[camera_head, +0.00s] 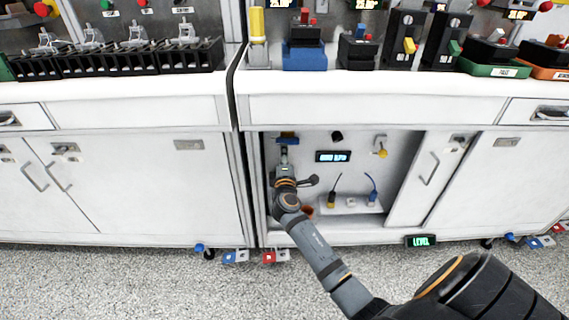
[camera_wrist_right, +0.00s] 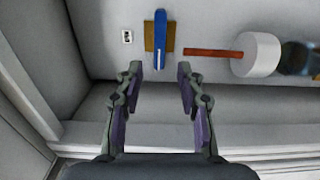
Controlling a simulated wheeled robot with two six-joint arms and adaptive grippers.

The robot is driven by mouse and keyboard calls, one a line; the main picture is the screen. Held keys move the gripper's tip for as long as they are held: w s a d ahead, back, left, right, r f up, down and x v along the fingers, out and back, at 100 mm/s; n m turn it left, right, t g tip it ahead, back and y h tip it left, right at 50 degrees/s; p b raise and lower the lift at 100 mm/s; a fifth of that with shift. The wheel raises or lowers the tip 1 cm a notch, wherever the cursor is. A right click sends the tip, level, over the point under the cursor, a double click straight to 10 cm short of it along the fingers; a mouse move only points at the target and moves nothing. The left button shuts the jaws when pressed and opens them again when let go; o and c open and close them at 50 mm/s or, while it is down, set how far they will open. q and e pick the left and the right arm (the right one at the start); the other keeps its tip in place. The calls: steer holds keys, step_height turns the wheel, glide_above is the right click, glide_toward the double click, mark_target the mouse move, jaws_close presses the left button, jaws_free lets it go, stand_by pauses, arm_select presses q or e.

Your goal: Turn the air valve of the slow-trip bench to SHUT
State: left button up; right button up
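The air valve appears to be the blue lever on a brass-coloured body (camera_wrist_right: 160,38) on the cabinet wall in the right wrist view. The lever lies along the picture's vertical, its lower end toward my fingers. A small blue part that looks like the same valve shows in the head view (camera_head: 288,136), high at the left of the open cabinet. My right gripper (camera_wrist_right: 160,86) is open and empty, its fingertips just short of the lever and on either side of its line. In the head view my right gripper (camera_head: 284,155) reaches into the cabinet. My left gripper is not in view.
A red-brown rod with a white cylinder (camera_wrist_right: 257,54) lies right of the lever, and a small white label (camera_wrist_right: 127,36) lies left. The bench top (camera_head: 390,83) overhangs the opening.

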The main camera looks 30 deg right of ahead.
steer(key=v, duration=0.5)
steer(key=shift+s+a, duration=0.1)
steer(key=shift+s, duration=0.05)
